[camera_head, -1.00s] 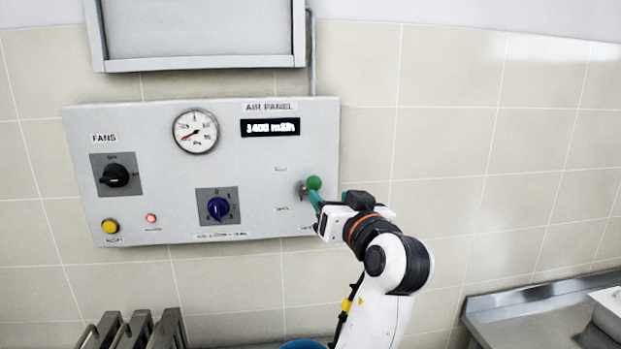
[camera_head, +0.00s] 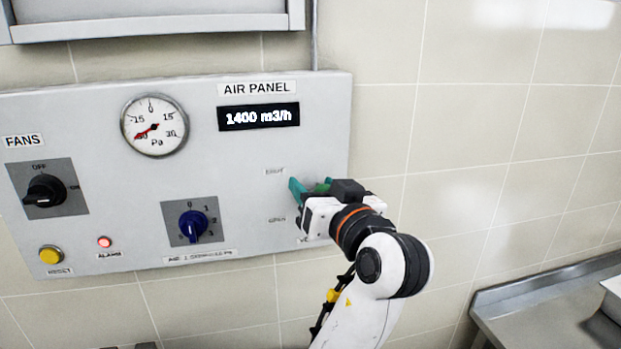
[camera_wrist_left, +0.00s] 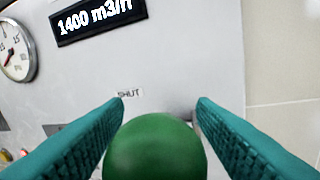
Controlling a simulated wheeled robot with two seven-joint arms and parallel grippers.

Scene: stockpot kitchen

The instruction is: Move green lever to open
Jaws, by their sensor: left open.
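The green lever's round knob (camera_wrist_left: 155,150) shows large at the bottom of the left wrist view, between the two teal fingers. The printed word SHUT is on the panel just above it there. In the head view only a bit of the green knob (camera_head: 322,187) shows beside the fingers; the lever's shaft is hidden. My left gripper (camera_head: 309,187) is open, with its fingers spread on either side of the knob. I cannot tell whether a finger touches it. The lever sits at the right side of the air panel (camera_head: 240,155), near small SHUT and OPEN labels. My right gripper is out of view.
The panel also carries a gauge (camera_head: 154,125), a display (camera_head: 258,116) reading 1400 m3/h, a black fan knob (camera_head: 45,190), a blue knob (camera_head: 193,225), a yellow button (camera_head: 50,255) and a lit red lamp (camera_head: 104,242). A metal counter (camera_head: 550,305) stands at lower right.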

